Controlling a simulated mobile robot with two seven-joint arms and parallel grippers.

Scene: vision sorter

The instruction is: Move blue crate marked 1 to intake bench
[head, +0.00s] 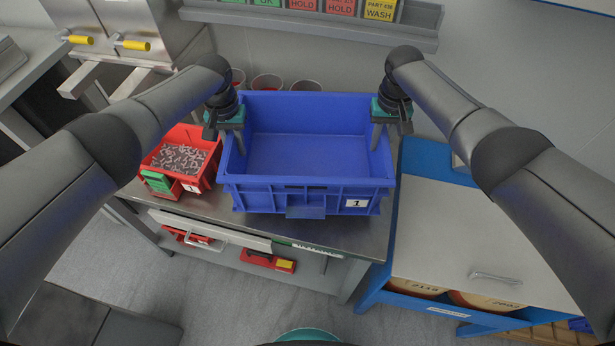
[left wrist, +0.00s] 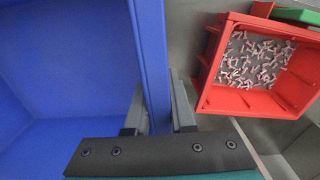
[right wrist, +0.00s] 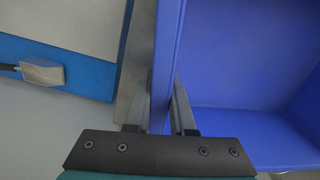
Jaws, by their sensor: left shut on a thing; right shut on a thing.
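The blue crate (head: 305,200) carries a white label reading 1 on its front and looks empty inside. It is over the grey metal bench (head: 225,212), whose front edge has a partly hidden label; I cannot tell whether the crate rests on it or is just above it. My left gripper (head: 233,140) is shut on the crate's left wall, which also shows between the fingers in the left wrist view (left wrist: 152,60). My right gripper (head: 381,135) is shut on the crate's right wall, seen between the fingers in the right wrist view (right wrist: 166,60).
A red bin (head: 208,172) of small pale pieces stands close to the crate's left side. Several red-lined cups (head: 267,82) stand behind the crate. A blue-framed cabinet (head: 460,240) with a grey top is at the right. A sign rail (head: 310,27) runs along the back.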

